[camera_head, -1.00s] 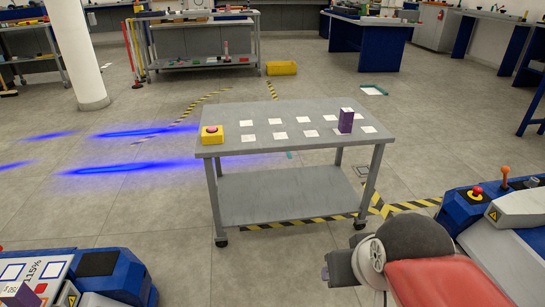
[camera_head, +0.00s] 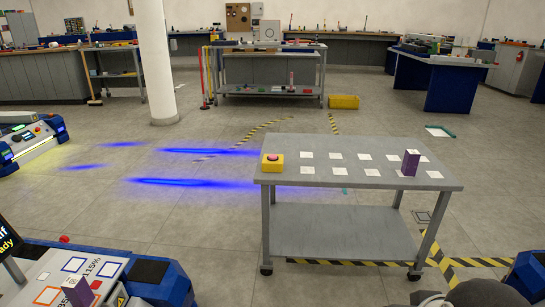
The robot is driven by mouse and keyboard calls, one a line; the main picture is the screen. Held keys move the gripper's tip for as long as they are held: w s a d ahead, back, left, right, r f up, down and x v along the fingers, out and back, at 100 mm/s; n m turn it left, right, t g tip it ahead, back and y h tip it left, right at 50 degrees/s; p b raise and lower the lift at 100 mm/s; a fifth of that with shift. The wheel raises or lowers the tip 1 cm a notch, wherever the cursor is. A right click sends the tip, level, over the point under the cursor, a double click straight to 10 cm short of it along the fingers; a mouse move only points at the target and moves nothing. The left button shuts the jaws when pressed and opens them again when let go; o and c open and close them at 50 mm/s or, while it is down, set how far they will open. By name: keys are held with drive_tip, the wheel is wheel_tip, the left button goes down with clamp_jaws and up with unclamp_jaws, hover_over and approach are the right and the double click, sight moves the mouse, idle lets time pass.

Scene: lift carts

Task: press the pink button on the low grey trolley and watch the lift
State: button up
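The low grey trolley (camera_head: 345,237) stands right of centre, with a top shelf and a lower shelf on castors. A yellow box with a pink button (camera_head: 272,157) sits on the top's left end. White squares lie in two rows on the top, and a purple block (camera_head: 411,162) stands upright near its right end. A blue and white cart (camera_head: 32,142) with a lit yellow underside shows at the far left; I cannot tell whether it is the lift. Only part of my arm shows at the bottom right; my gripper's fingertips are out of view.
A blue cart (camera_head: 178,284) with a marked panel and another purple block (camera_head: 76,291) is at the bottom left. A white pillar (camera_head: 155,62), shelved workbench (camera_head: 270,70) and yellow bin (camera_head: 344,102) stand behind. Floor left of the trolley is clear, with blue light patches.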

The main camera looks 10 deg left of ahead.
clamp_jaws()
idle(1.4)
